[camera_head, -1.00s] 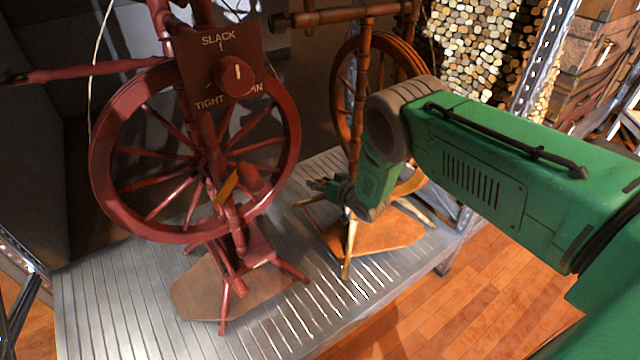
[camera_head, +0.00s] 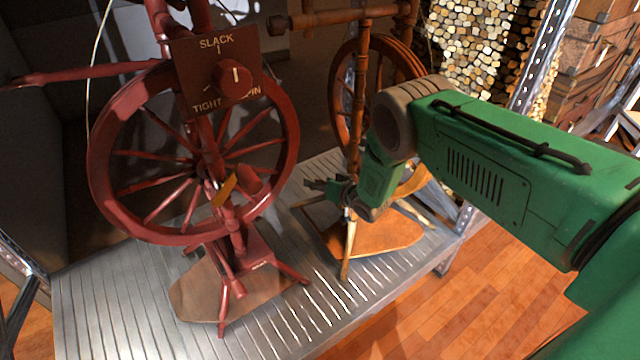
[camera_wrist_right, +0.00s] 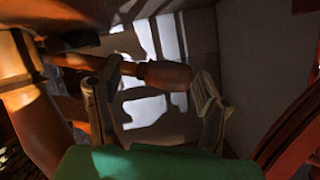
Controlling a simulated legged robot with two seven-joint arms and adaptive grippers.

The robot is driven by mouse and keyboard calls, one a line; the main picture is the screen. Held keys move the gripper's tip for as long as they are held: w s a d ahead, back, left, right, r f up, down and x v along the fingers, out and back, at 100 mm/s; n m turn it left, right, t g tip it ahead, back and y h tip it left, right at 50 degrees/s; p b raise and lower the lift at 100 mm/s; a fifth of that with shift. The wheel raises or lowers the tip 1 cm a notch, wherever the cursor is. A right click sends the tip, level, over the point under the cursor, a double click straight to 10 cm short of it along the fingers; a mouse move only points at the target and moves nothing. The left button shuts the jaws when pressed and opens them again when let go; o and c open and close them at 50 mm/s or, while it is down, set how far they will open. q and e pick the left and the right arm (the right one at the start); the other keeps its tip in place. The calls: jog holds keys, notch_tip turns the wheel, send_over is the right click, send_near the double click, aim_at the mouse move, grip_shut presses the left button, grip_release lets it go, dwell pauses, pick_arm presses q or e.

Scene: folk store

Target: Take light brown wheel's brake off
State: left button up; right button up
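The light brown spinning wheel (camera_head: 362,95) stands on the metal platform behind and right of the dark red wheel. Its lower part is partly hidden by my right arm. My right gripper (camera_head: 325,187) is low in front of it, fingers pointing left. In the right wrist view, the two fingers of my right gripper (camera_wrist_right: 158,71) are spread apart. A turned brown wooden peg (camera_wrist_right: 165,76) shows between them, with a gap to the right finger. I cannot tell whether it touches the left finger, or whether this peg is the brake. My left gripper is not in view.
The dark red wheel (camera_head: 118,215) stands close on the left, with a SLACK/TIGHT knob panel (camera_head: 205,55). Both wheels share the ridged metal platform (camera_head: 110,320). Stacked logs (camera_head: 480,60) and a metal shelf post (camera_head: 541,55) are behind right. Wooden floor is free at front right.

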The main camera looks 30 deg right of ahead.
jog(key=shift+s, duration=0.1)
jog(key=v, duration=1.1)
jog(key=shift+s+d, duration=0.15)
jog(key=shift+s, duration=0.25)
